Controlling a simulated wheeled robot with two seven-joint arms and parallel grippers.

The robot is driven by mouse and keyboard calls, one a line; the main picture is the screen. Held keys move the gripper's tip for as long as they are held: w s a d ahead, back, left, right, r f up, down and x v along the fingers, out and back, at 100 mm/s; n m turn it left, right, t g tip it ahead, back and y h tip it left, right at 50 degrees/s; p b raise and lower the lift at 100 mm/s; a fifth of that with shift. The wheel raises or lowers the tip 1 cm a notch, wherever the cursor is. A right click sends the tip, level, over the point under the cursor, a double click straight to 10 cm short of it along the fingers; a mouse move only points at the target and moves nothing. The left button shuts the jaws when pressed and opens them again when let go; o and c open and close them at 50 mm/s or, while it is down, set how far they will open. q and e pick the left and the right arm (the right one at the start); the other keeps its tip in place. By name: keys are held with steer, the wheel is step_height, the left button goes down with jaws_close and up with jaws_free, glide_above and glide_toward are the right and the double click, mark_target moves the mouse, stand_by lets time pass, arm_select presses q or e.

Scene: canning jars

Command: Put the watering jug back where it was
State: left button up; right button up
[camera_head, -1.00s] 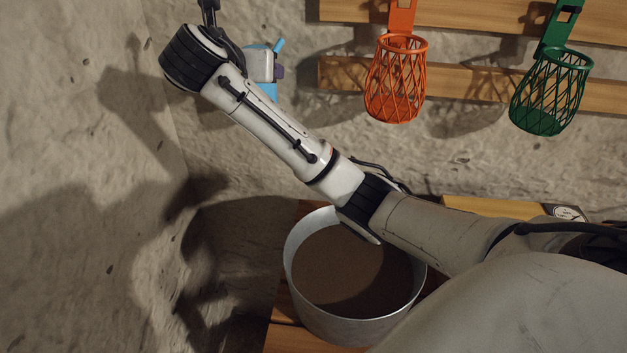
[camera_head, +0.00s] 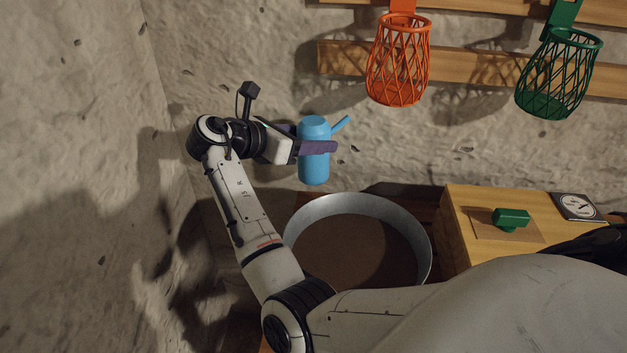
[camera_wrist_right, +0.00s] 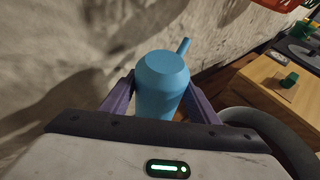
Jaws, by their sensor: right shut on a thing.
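The blue watering jug (camera_head: 314,165) is held in the air by my right gripper (camera_head: 316,147), near the stone wall. It looks upright, its spout pointing up and to the right. In the right wrist view the jug (camera_wrist_right: 162,85) sits between the two purple fingers of my right gripper (camera_wrist_right: 160,98), which are shut on it. In the head view the jug is above the back left rim of the large metal pot. My left gripper is not in view.
The metal pot (camera_head: 424,238) with brown contents stands below. An orange basket (camera_head: 398,62) and a green basket (camera_head: 560,75) hang from wall rails. A wooden box (camera_head: 462,215) at right bears a green-handled thing (camera_head: 511,218) and a dial (camera_head: 577,206).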

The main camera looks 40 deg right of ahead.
mark_target(313, 177)
step_height(313, 177, down, 10)
steer(key=shift+s+d+r+b, duration=0.1)
steer(key=shift+r+b, duration=0.1)
steer(key=shift+b, duration=0.25)
steer(key=shift+f, duration=0.15)
steer(key=shift+f, duration=0.1)
steer(key=o, duration=1.4)
steer(key=shift+f, duration=0.15)
